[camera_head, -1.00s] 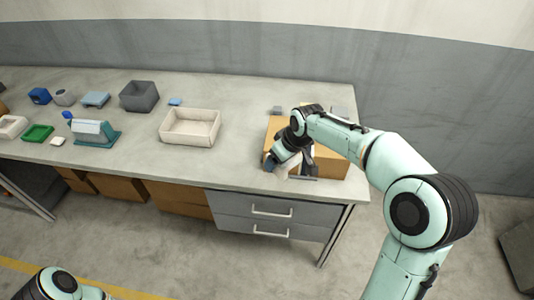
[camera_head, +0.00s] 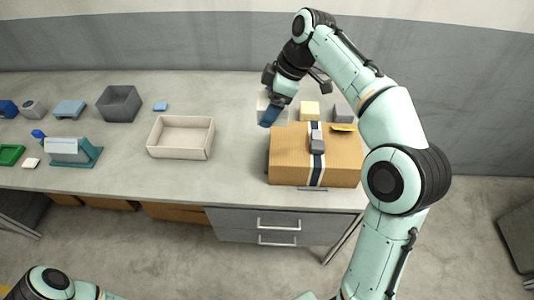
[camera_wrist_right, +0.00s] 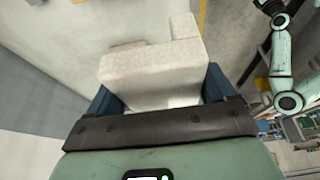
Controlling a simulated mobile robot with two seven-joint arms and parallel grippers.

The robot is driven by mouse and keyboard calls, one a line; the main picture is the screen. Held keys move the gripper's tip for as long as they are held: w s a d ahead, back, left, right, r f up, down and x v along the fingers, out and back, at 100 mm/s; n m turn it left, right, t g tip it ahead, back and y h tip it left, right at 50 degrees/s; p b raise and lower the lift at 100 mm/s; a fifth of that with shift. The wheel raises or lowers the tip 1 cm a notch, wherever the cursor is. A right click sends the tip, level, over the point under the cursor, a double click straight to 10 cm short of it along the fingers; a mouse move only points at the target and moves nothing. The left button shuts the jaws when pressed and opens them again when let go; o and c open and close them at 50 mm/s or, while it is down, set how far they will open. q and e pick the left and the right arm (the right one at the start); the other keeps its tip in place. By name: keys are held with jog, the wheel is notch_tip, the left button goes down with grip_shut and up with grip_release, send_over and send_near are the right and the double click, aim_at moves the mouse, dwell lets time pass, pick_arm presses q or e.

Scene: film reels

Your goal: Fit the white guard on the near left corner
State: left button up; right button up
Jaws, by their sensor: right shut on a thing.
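My right gripper (camera_head: 269,114) is shut on the white guard (camera_wrist_right: 150,65), a pale block with a stepped shape, seen between the jaws in the right wrist view. In the head view, the guard (camera_head: 263,101) shows partly behind the fingers, beyond the far left of the cardboard box (camera_head: 290,160). The box sits near the right end of the bench with a black and white strap across it. Its near left corner looks bare, and the guard is apart from it. My left gripper is out of view.
A grey fitting (camera_head: 316,140) sits on the strap. A cream block (camera_head: 309,110) and a grey block (camera_head: 343,112) stand behind the box. An empty cream tray (camera_head: 181,153) is to the left, with clear bench (camera_head: 236,165) between. A grey bin (camera_head: 119,104) stands farther left.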

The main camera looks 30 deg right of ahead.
notch_tip(320, 180, down, 8)
jog(key=s+b, duration=0.1)
jog(key=b, duration=0.1)
send_over(270, 161)
notch_tip(270, 161, down, 5)
jog(key=shift+f+b, duration=0.1)
jog(key=shift+b, duration=0.25)
pick_arm(q)
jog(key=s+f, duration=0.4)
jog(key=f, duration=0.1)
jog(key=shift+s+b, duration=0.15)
jog(key=shift+b, duration=0.2)
pick_arm(e)
jog(key=shift+f, duration=2.55)
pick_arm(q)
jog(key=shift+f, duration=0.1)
pick_arm(e)
jog(key=shift+f, duration=0.1)
